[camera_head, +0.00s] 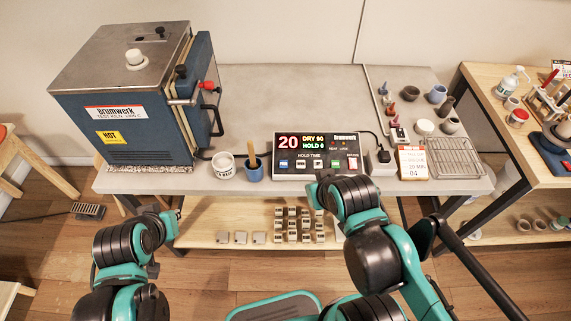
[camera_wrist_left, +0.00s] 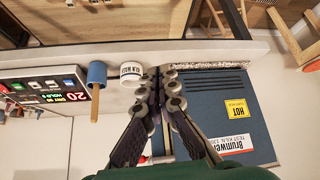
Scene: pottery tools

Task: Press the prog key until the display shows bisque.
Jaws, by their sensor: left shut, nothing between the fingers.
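The black controller (camera_head: 316,152) stands on the grey bench in the head view. Its lit display (camera_head: 303,142) reads 20, DRY 90 and HOLD 0. A row of small keys (camera_head: 318,164) runs below it; their labels are too small to read, so I cannot tell which is prog. The controller also shows at the left of the left wrist view (camera_wrist_left: 40,88). My left gripper (camera_head: 177,214) is near the bench's front edge, left of the controller and apart from it. In the left wrist view its fingers (camera_wrist_left: 162,74) are shut and empty. My right arm's end (camera_head: 325,184) is just in front of the controller; its fingers are unclear.
A blue kiln (camera_head: 150,110) stands at the bench's left. A white cup (camera_head: 223,165) and a blue cup (camera_head: 254,172) with a wooden stick stand between kiln and controller. A socket block (camera_head: 382,162), a card (camera_head: 412,162) and a wire rack (camera_head: 453,158) lie to the right.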

